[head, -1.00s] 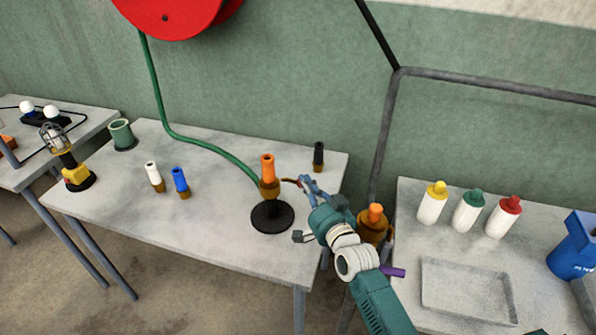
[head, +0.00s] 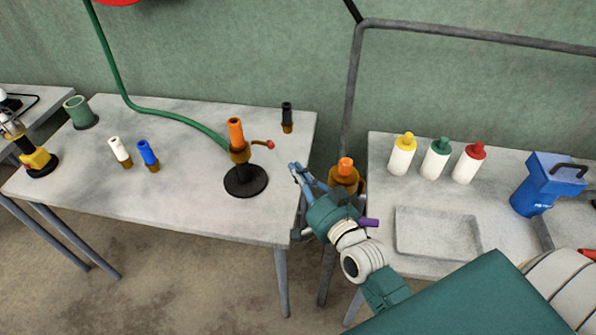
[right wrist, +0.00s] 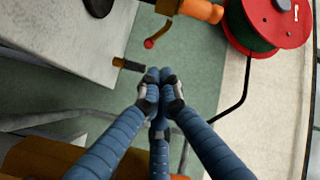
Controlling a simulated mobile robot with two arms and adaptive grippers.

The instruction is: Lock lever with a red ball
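The lever (head: 258,142) with a red ball (head: 270,145) sticks out to the right from the brass body of the orange nozzle fitting (head: 237,138), which stands on a round black base (head: 245,181). The ball also shows in the right wrist view (right wrist: 148,43), beyond my fingertips. My right gripper (head: 294,168) is below and to the right of the ball in the head view, apart from it. Its blue fingers are together in the right wrist view (right wrist: 158,78), with nothing seen between them. My left gripper is in neither view.
A black nozzle (head: 287,117) stands behind the lever. White (head: 118,149) and blue (head: 147,153) nozzles stand to the left. A second brass fitting (head: 344,172) is close by my right gripper. Bottles and a tray (head: 400,238) are on the right table.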

